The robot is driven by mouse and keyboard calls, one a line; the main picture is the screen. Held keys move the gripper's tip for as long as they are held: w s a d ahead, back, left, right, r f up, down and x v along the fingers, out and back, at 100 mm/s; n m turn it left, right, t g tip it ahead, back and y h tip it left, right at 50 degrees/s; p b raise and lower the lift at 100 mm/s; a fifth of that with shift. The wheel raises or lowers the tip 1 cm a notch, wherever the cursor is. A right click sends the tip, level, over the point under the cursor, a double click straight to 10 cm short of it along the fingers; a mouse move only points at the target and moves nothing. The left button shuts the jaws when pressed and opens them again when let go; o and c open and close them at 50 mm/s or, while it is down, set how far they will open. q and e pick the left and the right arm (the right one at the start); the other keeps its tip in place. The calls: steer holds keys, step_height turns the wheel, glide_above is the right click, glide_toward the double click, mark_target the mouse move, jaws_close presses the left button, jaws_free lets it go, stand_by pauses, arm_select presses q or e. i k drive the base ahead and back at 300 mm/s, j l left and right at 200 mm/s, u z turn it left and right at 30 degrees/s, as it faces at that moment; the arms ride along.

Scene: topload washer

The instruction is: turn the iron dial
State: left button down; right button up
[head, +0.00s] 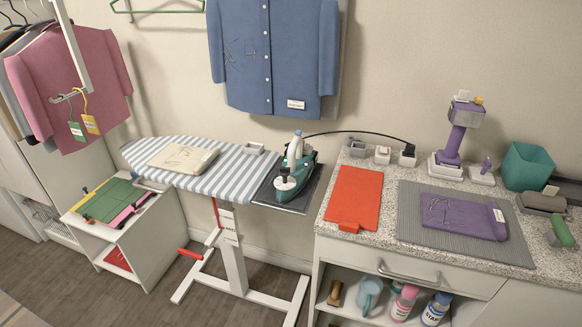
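The iron (304,168) is teal with a white handle. It stands on the dark rest plate (296,204) at the right end of the striped ironing board (230,172). A small round light-coloured part (285,184) sits on the iron's near side and may be the dial, but it is too small to tell its setting. A dark cord runs from the iron toward the counter. Neither of my grippers is in view.
A folded beige cloth (183,158) lies on the board. Right of the iron, the speckled counter (312,225) carries a red board (354,198), a folded purple garment (463,216) and a purple steamer (456,140). A blue shirt (268,60) hangs behind. A low white cart (150,230) stands left.

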mark_target(285, 172)
steer(key=i+j, duration=0.9)
steer(key=j, duration=0.2)
steer(key=i+j+z, duration=0.1)
steer(key=i+j, duration=0.35)
steer(key=z, duration=1.6)
